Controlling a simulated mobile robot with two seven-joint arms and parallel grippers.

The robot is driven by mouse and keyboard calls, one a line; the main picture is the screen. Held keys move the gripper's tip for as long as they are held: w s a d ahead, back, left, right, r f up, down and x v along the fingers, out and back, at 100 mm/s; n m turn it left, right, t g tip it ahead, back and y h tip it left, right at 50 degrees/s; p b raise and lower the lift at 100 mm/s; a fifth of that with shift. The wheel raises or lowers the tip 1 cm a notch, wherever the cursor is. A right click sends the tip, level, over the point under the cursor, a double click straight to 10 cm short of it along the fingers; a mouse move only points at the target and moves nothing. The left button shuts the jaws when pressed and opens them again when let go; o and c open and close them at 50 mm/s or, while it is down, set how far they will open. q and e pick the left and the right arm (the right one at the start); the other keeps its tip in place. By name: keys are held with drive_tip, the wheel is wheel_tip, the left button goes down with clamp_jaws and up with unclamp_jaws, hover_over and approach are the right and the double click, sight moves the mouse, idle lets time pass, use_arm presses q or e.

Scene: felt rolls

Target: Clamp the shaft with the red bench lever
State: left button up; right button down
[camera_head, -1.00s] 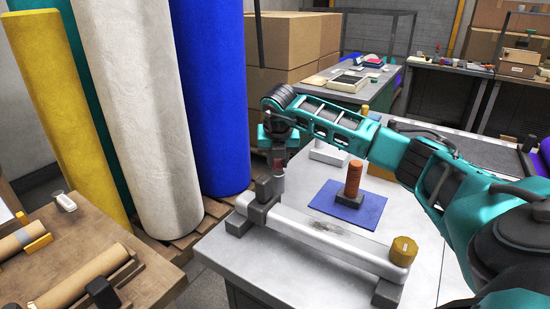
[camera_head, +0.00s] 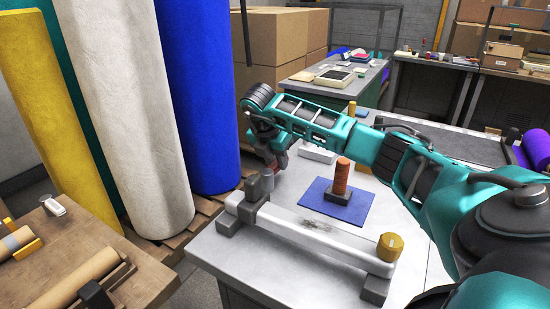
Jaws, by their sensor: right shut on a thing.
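The shaft (camera_head: 318,236) is a pale, silvery bar lying across the front of the grey bench, with a brass knob (camera_head: 390,246) at its right end. Its left end sits at a dark grey clamp block (camera_head: 248,206). My right gripper (camera_head: 272,158) is shut on the lever; the arm reaches in from the right. The fingers hide most of the lever, and I cannot tell whether the clamp presses on the shaft. My left gripper is not in view.
Tall yellow, white and blue rolls (camera_head: 195,90) stand at left. A wooden table (camera_head: 80,250) with brown rolls is at the lower left. The bench's front left is clear.

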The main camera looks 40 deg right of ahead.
drive_tip(key=shift+d+r, duration=0.1)
idle(0.3)
drive_tip(key=c, duration=0.9)
unclamp_jaws()
drive_tip(key=v, duration=1.2)
drive_tip(key=shift+s+a+r+p, duration=0.1)
drive_tip(key=shift+a+r+p, duration=0.2)
drive_tip(key=shift+r+p, duration=0.1)
drive_tip(key=shift+f, duration=0.1)
